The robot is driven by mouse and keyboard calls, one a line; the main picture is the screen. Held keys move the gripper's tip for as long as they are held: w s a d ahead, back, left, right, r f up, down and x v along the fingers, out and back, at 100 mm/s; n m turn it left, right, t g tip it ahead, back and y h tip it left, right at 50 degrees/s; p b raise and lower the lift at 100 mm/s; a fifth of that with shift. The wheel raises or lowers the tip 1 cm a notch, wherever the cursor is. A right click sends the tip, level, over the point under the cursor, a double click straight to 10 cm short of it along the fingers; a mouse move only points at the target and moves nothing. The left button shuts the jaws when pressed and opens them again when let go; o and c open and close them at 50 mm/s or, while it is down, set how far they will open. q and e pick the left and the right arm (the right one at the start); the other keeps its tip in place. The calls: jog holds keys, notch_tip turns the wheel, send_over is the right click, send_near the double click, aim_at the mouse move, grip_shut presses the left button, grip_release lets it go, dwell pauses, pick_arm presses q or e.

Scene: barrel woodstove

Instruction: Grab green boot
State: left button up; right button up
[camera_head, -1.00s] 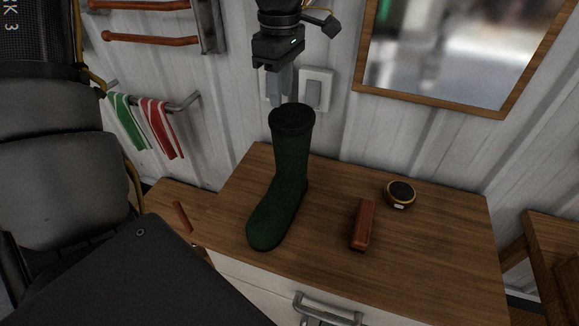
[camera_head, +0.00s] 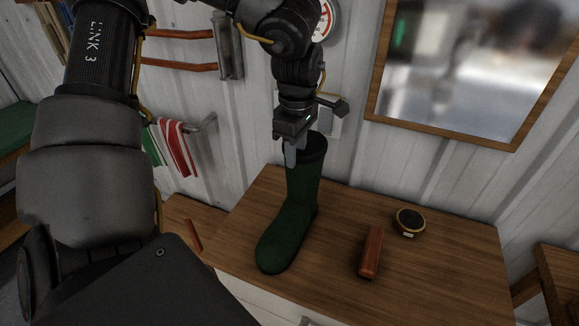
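The green boot (camera_head: 293,220) stands upright on the wooden top of a cabinet (camera_head: 440,270), with its toe toward the lower left. My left gripper (camera_head: 290,158) points down at the boot's open top. Its visible finger overlaps the left side of the boot's upper rim. I cannot tell whether the finger is inside the shaft, in front of it or touching it, nor how far apart the fingers are. My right gripper is not in view.
A reddish-brown block-like object (camera_head: 371,252) and a round black and yellow item (camera_head: 409,221) lie right of the boot. A framed mirror (camera_head: 460,70) hangs behind. Striped towels (camera_head: 175,148) hang on a wall rail at left.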

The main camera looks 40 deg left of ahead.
pick_arm(q)
notch_tip(320, 180, down, 3)
jog(key=shift+w+r, duration=0.15)
jog(key=shift+c, duration=0.7)
grip_shut()
dwell(0.7)
